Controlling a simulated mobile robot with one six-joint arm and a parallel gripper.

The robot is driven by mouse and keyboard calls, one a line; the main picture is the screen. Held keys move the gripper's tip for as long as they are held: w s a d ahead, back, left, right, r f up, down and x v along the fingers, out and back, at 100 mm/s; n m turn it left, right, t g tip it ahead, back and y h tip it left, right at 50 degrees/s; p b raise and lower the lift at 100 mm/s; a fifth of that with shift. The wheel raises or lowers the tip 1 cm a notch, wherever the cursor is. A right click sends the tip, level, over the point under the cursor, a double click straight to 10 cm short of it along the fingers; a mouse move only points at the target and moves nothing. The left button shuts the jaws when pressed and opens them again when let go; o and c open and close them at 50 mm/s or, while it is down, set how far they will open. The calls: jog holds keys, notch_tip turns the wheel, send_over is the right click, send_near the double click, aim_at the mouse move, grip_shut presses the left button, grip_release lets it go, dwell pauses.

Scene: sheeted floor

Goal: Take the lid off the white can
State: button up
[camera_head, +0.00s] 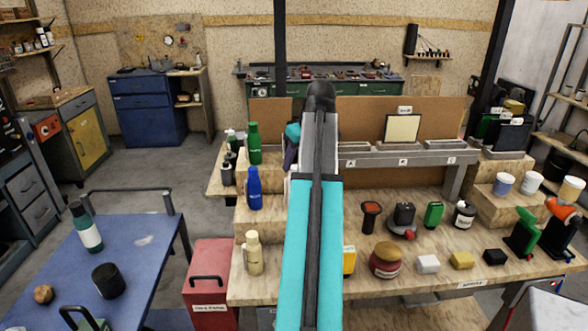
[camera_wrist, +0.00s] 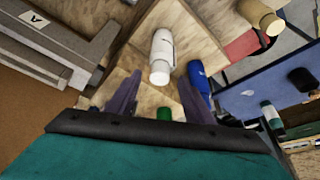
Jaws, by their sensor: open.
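The white can (camera_wrist: 162,50) shows in the wrist view as a white cylinder with dark marks on its side. Its rounded white lid (camera_wrist: 160,73) is at the end nearest my gripper. My gripper (camera_wrist: 158,92) is open, its two purple fingers spread below the lid in the picture, one toward each side. I see nothing between the fingertips, and they look apart from the can. In the head view my arm hides most of the can and gripper; one purple finger shows left of the arm.
A blue bottle (camera_head: 254,188) stands close beside the can, with a green bottle (camera_head: 254,143) behind it on the wooden steps. A cream flask (camera_head: 253,253) stands at the front. A grey rail (camera_head: 400,155) runs behind on the right. Several small items fill the bench right of my arm.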

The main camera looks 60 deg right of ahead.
jog(key=shift+x, duration=1.2)
jog(key=c, duration=1.1)
